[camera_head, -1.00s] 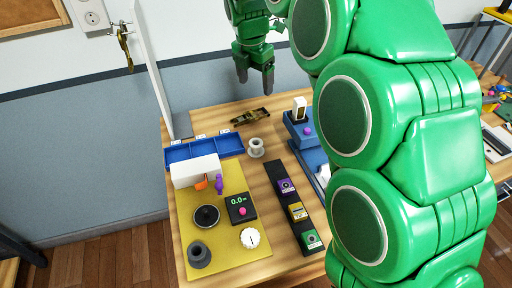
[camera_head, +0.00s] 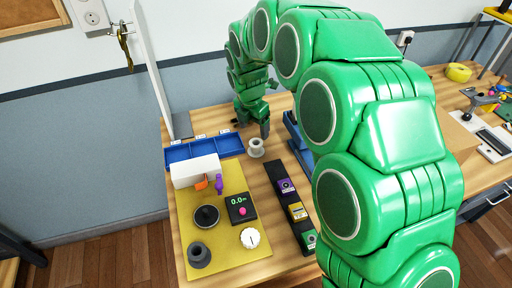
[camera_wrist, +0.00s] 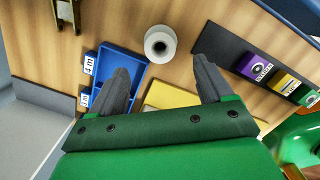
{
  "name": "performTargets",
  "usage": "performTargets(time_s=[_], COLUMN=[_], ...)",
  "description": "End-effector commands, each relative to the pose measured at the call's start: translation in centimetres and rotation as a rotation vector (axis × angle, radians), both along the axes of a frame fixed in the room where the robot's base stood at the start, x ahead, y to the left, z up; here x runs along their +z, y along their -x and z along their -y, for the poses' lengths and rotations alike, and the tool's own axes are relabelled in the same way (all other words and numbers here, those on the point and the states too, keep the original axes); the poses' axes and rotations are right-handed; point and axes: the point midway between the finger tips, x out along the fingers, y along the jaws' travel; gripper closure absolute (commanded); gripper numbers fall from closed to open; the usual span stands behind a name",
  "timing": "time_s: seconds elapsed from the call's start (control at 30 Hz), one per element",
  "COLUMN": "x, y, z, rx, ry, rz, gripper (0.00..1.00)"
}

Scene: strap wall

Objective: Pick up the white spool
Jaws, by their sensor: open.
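The white spool (camera_head: 256,147) stands upright on the wooden table, just right of the blue tray's end. In the wrist view the spool (camera_wrist: 160,44) shows from above, with its dark centre hole, beyond my fingertips and roughly between their lines. My gripper (camera_head: 252,128) is low over the table, just behind the spool in the head view. In the wrist view my gripper (camera_wrist: 160,68) has its two grey fingers wide apart with nothing between them. The fingers do not appear to touch the spool.
A blue compartment tray (camera_head: 205,149) lies left of the spool. A yellow mat (camera_head: 228,246) in front carries a white box, dark discs and a small meter. A black strip (camera_head: 284,200) with coloured blocks lies to the right. Bare wood surrounds the spool.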

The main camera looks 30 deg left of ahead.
Motion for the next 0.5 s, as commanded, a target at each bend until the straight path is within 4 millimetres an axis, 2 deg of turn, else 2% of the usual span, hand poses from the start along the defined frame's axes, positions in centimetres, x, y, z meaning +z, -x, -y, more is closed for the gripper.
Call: performTargets(time_s=[0.3, 0.5], x=[-3.2, -4.4], y=[-0.2, -0.4], z=[0.1, 0.1], rx=[0.001, 0.001], ry=[0.003, 0.002], rz=[-0.003, -0.002], gripper=[0.20, 0.20])
